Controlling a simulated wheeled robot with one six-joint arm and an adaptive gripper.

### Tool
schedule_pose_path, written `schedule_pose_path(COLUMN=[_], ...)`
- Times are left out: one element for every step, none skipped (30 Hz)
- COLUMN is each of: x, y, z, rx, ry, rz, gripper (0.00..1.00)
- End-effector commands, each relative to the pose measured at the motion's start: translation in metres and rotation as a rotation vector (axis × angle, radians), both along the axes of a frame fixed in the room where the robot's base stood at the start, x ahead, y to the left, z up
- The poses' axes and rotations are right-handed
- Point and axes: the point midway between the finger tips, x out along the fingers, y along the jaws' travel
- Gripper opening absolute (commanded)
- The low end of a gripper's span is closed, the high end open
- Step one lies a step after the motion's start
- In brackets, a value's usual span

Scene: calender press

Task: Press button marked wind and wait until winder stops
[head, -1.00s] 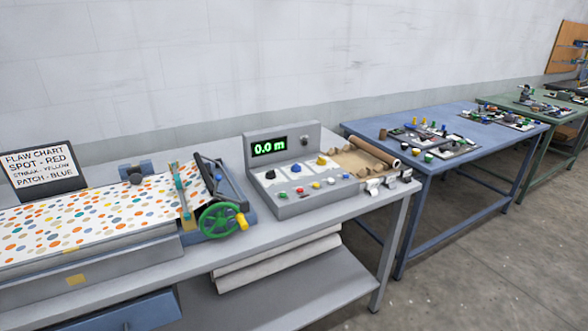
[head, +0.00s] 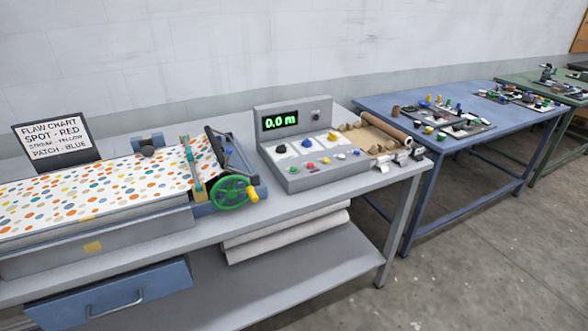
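A grey control console (head: 318,177) stands on the grey bench. Its green display (head: 281,121) reads 0.0 m. Several coloured buttons and knobs sit on its sloped face, with a row of small buttons, including a red one (head: 310,165), along the front. The button labels are too small to read, so I cannot tell which is marked wind. Left of the console is a roller unit with a green handwheel (head: 233,193) and yellow handle. Speckled sheet (head: 90,207) runs into it from the left. My gripper is not in view.
A flaw chart board (head: 56,141) stands at the back left. A brown roll (head: 386,131) lies right of the console, near small white tags. White rolls (head: 285,235) lie under the bench. A blue drawer (head: 110,295) shows below. Blue and green tables stand at the right, with open floor before them.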

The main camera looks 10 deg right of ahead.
Motion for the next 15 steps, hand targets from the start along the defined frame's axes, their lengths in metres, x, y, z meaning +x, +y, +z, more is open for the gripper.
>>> schedule_pose_path(x=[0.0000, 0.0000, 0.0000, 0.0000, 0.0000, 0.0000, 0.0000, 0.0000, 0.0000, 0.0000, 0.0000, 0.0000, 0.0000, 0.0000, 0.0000], y=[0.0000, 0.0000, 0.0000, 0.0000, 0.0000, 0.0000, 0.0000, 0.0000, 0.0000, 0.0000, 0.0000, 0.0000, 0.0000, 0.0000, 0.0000], z=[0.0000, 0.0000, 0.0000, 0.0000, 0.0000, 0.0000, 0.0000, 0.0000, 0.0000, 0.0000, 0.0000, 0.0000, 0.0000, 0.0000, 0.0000], rx=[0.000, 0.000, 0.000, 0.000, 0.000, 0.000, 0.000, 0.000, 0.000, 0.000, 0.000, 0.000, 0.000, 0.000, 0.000], ry=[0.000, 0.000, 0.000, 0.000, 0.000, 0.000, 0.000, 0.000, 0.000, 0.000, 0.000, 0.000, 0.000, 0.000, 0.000], rz=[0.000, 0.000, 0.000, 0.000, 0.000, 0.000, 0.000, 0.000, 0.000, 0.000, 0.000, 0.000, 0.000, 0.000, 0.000], gripper=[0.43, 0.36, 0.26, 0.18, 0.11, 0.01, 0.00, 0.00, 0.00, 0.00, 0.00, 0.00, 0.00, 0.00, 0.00])
